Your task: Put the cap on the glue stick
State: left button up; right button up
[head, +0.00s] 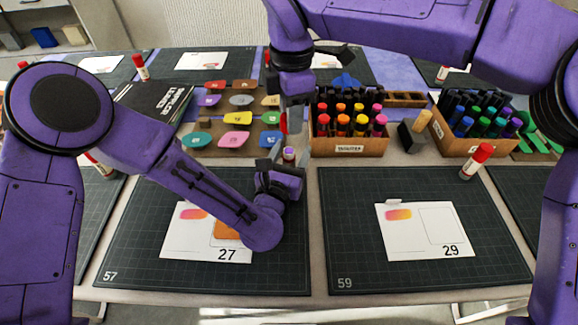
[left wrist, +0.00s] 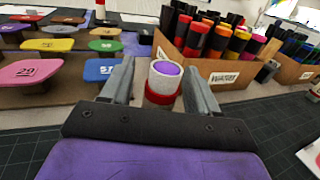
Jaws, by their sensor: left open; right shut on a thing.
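The uncapped glue stick (head: 289,154) stands upright between the mats and the marker boxes. In the left wrist view the glue stick (left wrist: 165,80) shows purple glue on top, a white tube and a red lower part. My left gripper (head: 287,163) is open, with its fingers (left wrist: 160,92) on either side of the stick; firm contact cannot be told. My right gripper (head: 291,112) points down just above and behind the stick. It is shut on the red cap (head: 284,123), which is partly hidden by the fingers and apart from the stick.
A marker box (head: 347,147) stands close to the right of the stick, and a second box (head: 470,146) farther right. Coloured numbered pads (head: 237,118) lie to the left. A capped glue stick (head: 475,161) stands on the right mat (head: 350,265). Its front part is clear.

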aim_at(292, 150)
pick_arm(q)
grip_shut()
pick_arm(e)
jog(key=shift+d+f, duration=0.1)
jog(key=shift+f, duration=2.4)
jog(key=shift+f, duration=0.9)
jog(key=shift+f, duration=0.55)
pick_arm(q)
jog(key=shift+d+r, duration=0.1)
pick_arm(e)
jog(key=shift+f, duration=0.4)
jog(key=shift+r, duration=0.1)
jog(key=shift+r, duration=0.5)
